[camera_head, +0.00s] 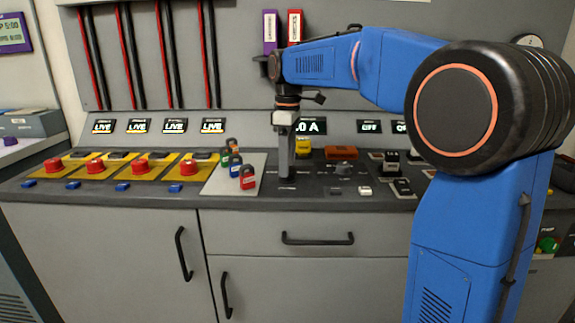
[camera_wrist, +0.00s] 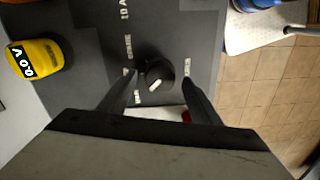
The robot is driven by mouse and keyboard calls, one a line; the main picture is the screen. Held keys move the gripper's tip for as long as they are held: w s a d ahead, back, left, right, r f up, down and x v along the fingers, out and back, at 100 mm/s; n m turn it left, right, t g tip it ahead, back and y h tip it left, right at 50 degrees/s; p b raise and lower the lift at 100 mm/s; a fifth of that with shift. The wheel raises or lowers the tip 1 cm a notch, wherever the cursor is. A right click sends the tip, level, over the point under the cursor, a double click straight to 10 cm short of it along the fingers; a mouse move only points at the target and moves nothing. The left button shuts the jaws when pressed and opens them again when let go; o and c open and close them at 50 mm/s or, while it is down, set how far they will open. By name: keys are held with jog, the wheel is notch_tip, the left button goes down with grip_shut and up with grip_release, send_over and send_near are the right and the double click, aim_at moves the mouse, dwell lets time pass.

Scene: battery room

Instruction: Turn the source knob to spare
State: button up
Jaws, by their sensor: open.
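The source knob is a round black knob (camera_wrist: 157,72) with a white pointer mark, in the middle of the wrist view. Its mark slants toward the lower left of that view.
A yellow meter (camera_head: 304,147) stands just behind my gripper; the wrist view shows it reading 0.0 V. Several padlocks (camera_head: 248,178) stand on a pale mat (camera_head: 219,186) to the left. Red buttons (camera_head: 95,166) lie farther left. Another knob (camera_head: 343,169) and small switches are to the right.

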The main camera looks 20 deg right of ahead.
jog(key=shift+f, duration=0.65)
jog(key=c, duration=1.1)
jog(key=shift+o, duration=0.3)
